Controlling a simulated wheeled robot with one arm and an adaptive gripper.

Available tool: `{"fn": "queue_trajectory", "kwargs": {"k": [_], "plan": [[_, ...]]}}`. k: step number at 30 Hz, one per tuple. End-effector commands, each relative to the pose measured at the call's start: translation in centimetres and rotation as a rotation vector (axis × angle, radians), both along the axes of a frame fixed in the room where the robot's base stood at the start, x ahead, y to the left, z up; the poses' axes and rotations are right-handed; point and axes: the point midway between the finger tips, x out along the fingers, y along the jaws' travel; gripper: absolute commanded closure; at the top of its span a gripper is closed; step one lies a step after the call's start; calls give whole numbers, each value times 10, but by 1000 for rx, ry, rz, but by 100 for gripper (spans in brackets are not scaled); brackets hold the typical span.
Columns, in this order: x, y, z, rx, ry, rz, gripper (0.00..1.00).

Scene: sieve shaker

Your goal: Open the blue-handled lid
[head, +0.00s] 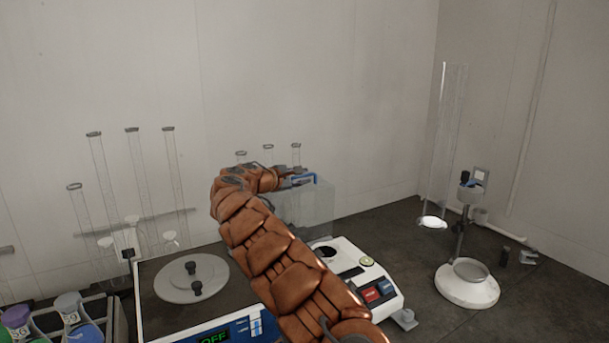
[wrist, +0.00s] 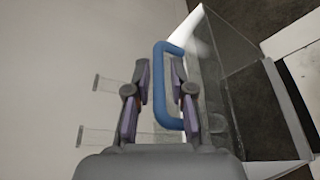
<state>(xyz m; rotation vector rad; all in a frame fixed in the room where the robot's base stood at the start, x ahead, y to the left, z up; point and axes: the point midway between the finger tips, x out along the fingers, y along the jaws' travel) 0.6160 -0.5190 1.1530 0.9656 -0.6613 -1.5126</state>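The blue handle (head: 316,177) stands on top of a clear box-shaped lid (head: 318,205) at the middle of the bench. My gripper (head: 293,181) reaches to the handle from the left in the head view, with my arm covering part of the box. In the wrist view, the handle (wrist: 159,88) is a blue loop, and its long bar lies between the two fingers of my gripper (wrist: 160,68). The fingers are apart, with gaps visible on both sides of the bar. The clear lid (wrist: 228,45) is to the right and looks closed in the head view.
A white device with a red button (head: 372,295) stands right of my arm.

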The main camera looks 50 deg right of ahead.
Motion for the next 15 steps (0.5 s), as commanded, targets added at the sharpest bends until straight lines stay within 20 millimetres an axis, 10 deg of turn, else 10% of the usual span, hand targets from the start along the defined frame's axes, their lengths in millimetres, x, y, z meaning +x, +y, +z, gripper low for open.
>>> {"fn": "queue_trajectory", "kwargs": {"k": [15], "plan": [[0, -13, -2, -1, -2, -1, 77]]}}
